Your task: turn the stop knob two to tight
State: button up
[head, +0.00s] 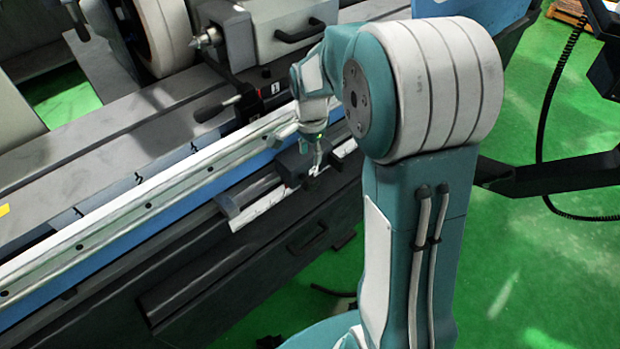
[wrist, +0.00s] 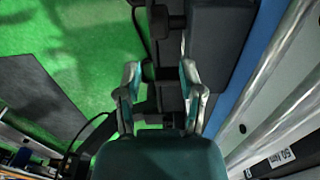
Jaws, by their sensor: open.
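My gripper (head: 316,152) is at the grinder's front rail in the head view, just right of a small dark block (head: 291,164). In the wrist view my gripper (wrist: 160,78) has its two fingers spread apart. A dark knob-like part (wrist: 165,20) sticks out from the dark block (wrist: 222,40) beyond the fingertips. Another dark part (wrist: 157,72) shows between the fingers. I cannot tell whether the fingers touch it. No label shows which of these is stop knob two, and the arm hides part of this area in the head view.
The grinder's long white rail (head: 130,215) and blue strip run along its front. A black-handled lever (head: 217,108) and a grey housing with a black handle (head: 300,30) stand behind.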

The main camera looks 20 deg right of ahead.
aim_at(311, 178)
notch_tip(311, 178, down, 10)
jog(key=shift+f, duration=0.1)
dwell(0.4)
grip_shut()
